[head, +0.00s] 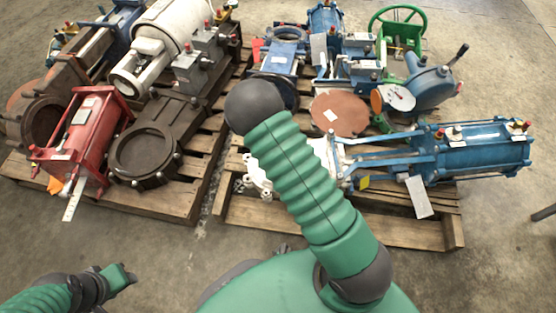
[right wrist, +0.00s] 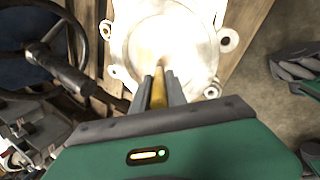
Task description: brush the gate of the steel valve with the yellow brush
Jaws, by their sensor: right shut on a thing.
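The steel valve shows bright and washed out in the right wrist view, with its round pale gate (right wrist: 140,38) inside a lugged rim (right wrist: 204,55). My right gripper (right wrist: 160,85) is shut on the yellow brush (right wrist: 158,92), which points at the gate. The brush tip lies over the disc in the picture; I cannot tell whether it touches. My right gripper is hidden behind my arm in the head view. My left gripper (head: 120,277) is low at the left, away from the valves; its jaw state is unclear.
The valve lies on a wooden pallet (head: 290,222) with a blue actuator (head: 485,150), a brown disc (head: 340,112) and a green handwheel valve (head: 398,35). A left pallet (head: 150,199) holds a red valve (head: 88,135) and several others. The concrete floor in front is clear.

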